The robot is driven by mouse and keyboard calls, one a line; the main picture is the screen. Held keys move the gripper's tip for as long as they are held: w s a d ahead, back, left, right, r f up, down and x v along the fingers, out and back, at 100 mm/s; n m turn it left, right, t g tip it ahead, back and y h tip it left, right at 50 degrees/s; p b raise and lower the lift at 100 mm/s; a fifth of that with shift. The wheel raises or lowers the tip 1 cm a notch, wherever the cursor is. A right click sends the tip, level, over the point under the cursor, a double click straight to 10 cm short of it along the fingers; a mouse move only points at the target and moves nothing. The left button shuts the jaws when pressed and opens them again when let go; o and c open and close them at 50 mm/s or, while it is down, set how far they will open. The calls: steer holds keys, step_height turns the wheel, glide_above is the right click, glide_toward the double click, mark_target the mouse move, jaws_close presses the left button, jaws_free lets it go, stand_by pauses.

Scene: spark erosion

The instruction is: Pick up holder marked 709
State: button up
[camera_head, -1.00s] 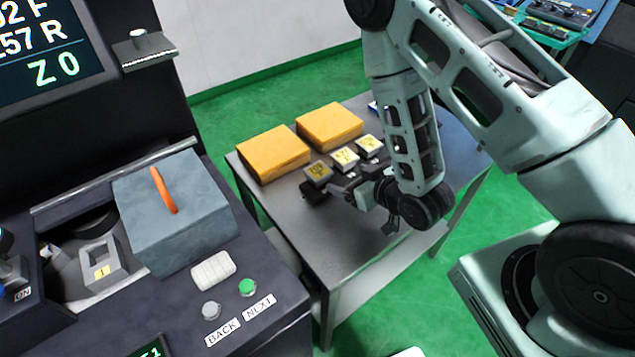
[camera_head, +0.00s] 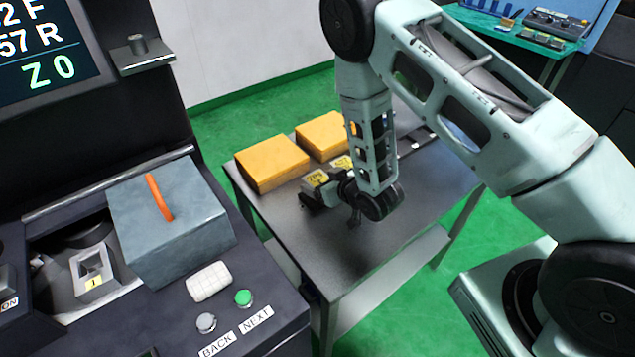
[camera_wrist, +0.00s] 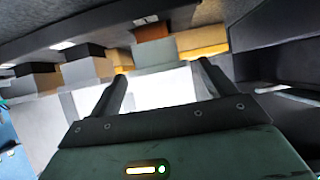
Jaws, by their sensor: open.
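The nearest holder (camera_head: 316,180) stands on the grey table in the head view, with a yellow label on its top that looks like 709 but is blurred. My gripper (camera_head: 338,190) is low over the table, right beside this holder, and its fingers are partly hidden. In the wrist view my gripper (camera_wrist: 160,76) is open. A grey holder with a brown part (camera_wrist: 153,53) shows ahead between the two fingers; contact is not visible. A second yellow-labelled holder (camera_head: 341,162) shows behind, partly covered by my arm.
Two orange boxes (camera_head: 272,162) (camera_head: 325,134) lie at the back left of the table (camera_head: 325,256). The table's front is clear. A dark machine with a blue-grey block (camera_head: 170,220) and buttons stands at the left. More holders (camera_wrist: 85,68) show at left in the wrist view.

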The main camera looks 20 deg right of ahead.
mark_target(319, 180)
steer(key=shift+x, duration=1.5)
steer(key=c, duration=1.5)
steer(key=shift+p, duration=0.3)
steer(key=shift+r, duration=0.15)
